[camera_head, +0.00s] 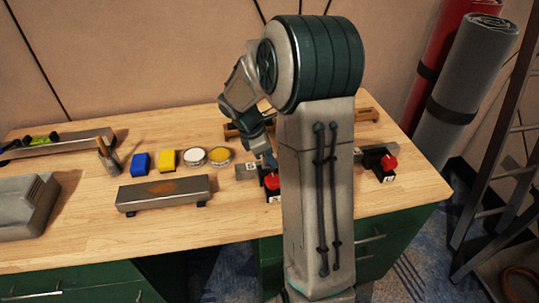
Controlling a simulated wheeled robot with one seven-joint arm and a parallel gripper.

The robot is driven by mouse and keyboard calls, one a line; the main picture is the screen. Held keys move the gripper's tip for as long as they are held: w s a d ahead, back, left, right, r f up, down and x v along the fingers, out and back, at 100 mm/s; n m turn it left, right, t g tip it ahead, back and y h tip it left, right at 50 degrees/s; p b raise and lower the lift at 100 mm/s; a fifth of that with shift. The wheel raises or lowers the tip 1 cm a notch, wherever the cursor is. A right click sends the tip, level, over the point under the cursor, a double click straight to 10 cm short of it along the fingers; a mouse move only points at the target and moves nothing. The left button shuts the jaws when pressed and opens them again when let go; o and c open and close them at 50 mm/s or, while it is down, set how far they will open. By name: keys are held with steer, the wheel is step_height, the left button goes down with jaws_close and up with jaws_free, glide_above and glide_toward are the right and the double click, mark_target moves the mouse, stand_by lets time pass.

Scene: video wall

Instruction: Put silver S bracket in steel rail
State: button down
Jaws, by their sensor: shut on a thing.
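My gripper (266,157) points down over the middle of the workbench, partly hidden behind my own upright arm link. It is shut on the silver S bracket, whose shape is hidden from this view. A grey steel rail (246,172) lies under and beside the gripper, its left end showing. My arm covers its middle. A red-knobbed black clamp (271,184) stands near its left part and another (381,163) at its right. I cannot tell whether the bracket touches the rail.
On the wooden bench (235,218) stand a long metal block with a rusty patch (163,192), a blue block (141,163), a yellow block (166,160), two round tins (206,157) and a holder with tools (108,157). A wooden rack (366,115) lies behind my arm. The front middle is clear.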

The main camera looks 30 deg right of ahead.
steer(key=shift+f+b, duration=0.3)
steer(key=shift+f, duration=0.4)
steer(key=c, duration=0.7)
jaws_free()
steer(key=shift+f, duration=0.1)
steer(key=shift+s, duration=0.1)
steer(key=shift+c, duration=0.5)
steer(key=shift+r+p, duration=0.6)
steer(key=shift+o, duration=0.9)
step_height(320, 180, up, 3)
steer(key=shift+a+f+p, duration=0.1)
steer(key=shift+f+p, duration=0.05)
steer(key=shift+p, duration=0.95)
steer(key=shift+r+p, duration=1.55)
steer(key=shift+r, duration=0.1)
